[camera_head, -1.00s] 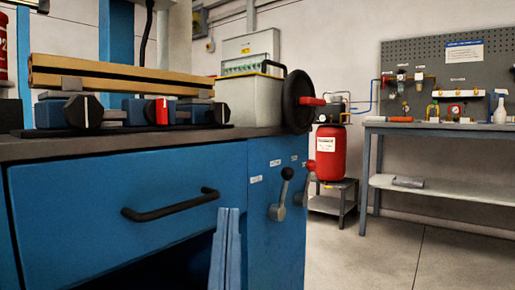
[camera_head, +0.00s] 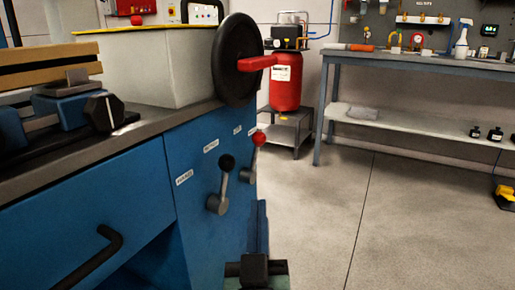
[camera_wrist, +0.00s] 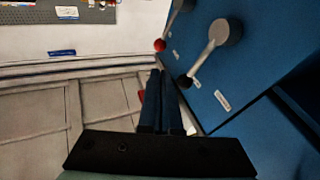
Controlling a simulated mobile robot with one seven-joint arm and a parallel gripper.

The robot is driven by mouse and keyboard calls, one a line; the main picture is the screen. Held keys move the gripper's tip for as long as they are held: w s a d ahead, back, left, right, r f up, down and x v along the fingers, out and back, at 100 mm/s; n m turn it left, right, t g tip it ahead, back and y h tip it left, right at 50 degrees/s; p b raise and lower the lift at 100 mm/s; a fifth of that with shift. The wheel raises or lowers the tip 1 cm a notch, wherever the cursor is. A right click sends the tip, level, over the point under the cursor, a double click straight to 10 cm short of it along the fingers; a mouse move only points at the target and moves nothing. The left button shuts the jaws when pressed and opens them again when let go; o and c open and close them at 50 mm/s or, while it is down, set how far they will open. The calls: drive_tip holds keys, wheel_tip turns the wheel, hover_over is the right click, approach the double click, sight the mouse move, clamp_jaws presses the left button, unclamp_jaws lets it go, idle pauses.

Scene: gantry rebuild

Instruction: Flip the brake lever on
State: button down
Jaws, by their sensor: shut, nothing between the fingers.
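Two levers stand on the blue cabinet's side panel in the head view. The nearer lever (camera_head: 222,186) has a black knob and the farther lever (camera_head: 254,158) a red knob. Both knobs point up. Small labels sit above them, too small to read surely, so I cannot tell which is the brake. The wrist view, seen upside down, shows the black-knob lever (camera_wrist: 213,50) and the red-knob lever (camera_wrist: 163,40). My gripper (camera_head: 262,210) is low beside the panel, below the levers. Its fingers (camera_wrist: 157,74) are together, empty, and apart from both levers.
A black handwheel (camera_head: 236,60) with a red handle juts out above the levers. A drawer handle (camera_head: 92,262) sticks out at the lower left. A workbench (camera_head: 400,62) and a red tank (camera_head: 286,82) stand behind.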

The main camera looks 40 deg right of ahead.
drive_tip(key=p, duration=0.2)
approach(259, 142)
drive_tip(key=x, duration=0.5)
drive_tip(key=shift+w+d, duration=0.1)
drive_tip(key=shift+d, duration=0.05)
drive_tip(key=shift+x, duration=0.8)
